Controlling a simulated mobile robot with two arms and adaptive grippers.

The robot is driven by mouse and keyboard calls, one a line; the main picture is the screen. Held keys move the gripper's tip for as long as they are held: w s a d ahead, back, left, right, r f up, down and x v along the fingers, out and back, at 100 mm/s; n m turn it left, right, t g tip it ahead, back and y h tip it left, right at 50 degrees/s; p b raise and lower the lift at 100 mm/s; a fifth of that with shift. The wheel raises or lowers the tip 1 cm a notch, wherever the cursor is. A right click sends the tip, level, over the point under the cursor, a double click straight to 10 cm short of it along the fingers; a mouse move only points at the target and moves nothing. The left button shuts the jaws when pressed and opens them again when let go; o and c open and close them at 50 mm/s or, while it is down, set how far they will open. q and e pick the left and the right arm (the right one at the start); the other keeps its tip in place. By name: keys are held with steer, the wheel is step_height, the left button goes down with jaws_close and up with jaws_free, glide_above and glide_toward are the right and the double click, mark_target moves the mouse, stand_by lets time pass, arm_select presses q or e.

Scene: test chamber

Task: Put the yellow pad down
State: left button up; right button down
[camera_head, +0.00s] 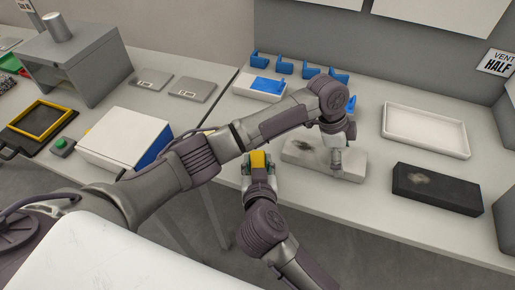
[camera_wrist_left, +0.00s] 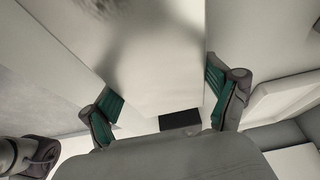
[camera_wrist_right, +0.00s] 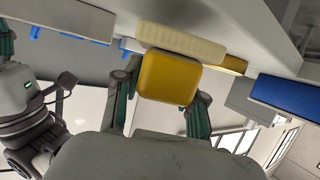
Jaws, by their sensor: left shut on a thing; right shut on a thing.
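The yellow pad (camera_head: 259,160) is held in my right gripper (camera_head: 259,168), near the front edge of the right table. In the right wrist view the pad (camera_wrist_right: 170,78) sits between the two fingers, with a cream layer along its far side. My left gripper (camera_head: 343,158) is shut on a pale grey block (camera_head: 310,155) with a dark smudge on top. The block (camera_wrist_left: 155,65) fills the space between the teal fingers in the left wrist view. Part of it is hidden behind the left arm in the head view. I cannot tell whether the block touches the table.
A white tray (camera_head: 425,130) and a black block (camera_head: 435,190) with a pale smudge lie to the right. Several blue holders (camera_head: 310,72) stand at the back, near a white block (camera_head: 250,85). A white and blue box (camera_head: 125,135) stands on the left table. My left arm crosses above the right gripper.

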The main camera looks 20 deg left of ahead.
mark_target(258, 163)
steer(key=w, duration=0.1)
steer(key=w+a, duration=0.1)
steer(key=w, duration=0.1)
steer(key=w+a, duration=0.1)
steer(key=w, duration=0.1)
steer(key=shift+a+f, duration=0.1)
steer(key=shift+f, duration=0.7)
steer(key=c, duration=0.7)
jaws_free()
steer(key=shift+f, duration=0.1)
steer(key=shift+o, duration=0.2)
steer(key=shift+s+r, duration=0.15)
steer(key=shift+r, duration=0.05)
steer(key=v, duration=1.1)
steer(key=shift+s, duration=0.35)
